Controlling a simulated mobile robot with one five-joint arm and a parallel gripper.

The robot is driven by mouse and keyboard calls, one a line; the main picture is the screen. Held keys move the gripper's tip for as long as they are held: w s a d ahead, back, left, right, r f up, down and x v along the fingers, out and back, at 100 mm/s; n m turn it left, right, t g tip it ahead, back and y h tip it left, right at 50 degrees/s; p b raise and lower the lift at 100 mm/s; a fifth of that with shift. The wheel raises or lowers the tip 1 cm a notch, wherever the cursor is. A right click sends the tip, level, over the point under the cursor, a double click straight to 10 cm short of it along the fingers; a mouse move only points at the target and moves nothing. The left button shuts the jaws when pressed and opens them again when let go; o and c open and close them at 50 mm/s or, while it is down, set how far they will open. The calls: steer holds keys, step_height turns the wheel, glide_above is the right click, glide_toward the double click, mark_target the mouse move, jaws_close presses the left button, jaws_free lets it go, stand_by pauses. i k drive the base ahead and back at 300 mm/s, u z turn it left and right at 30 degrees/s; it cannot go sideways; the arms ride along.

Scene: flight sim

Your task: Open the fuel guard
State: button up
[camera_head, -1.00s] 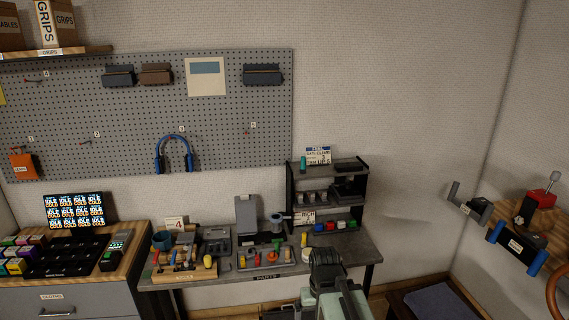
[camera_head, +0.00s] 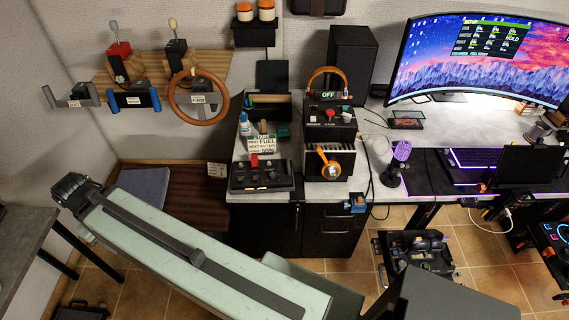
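A black switch panel (camera_head: 262,176) lies at the front left of the grey desk. A small red upright piece (camera_head: 254,160) stands at its back edge and may be the fuel guard; whether it is open or shut is too small to tell. A white card reading "FUEL" (camera_head: 264,144) stands just behind the panel. My arm crosses the lower left of the view. My gripper (camera_head: 70,190) is at its far left end, well left of the panel and apart from it. Its fingers are dark and too unclear to read.
A black box with a red button (camera_head: 330,120) and a lever unit with an orange knob (camera_head: 328,163) stand right of the panel. Wall-mounted yokes and a wheel (camera_head: 199,97) hang at left.

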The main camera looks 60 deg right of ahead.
mark_target(254, 158)
steer(key=z, duration=1.75)
steer(key=k, duration=0.5)
steer(key=u, duration=2.8)
steer(key=k, duration=0.25)
steer(key=z, duration=0.25)
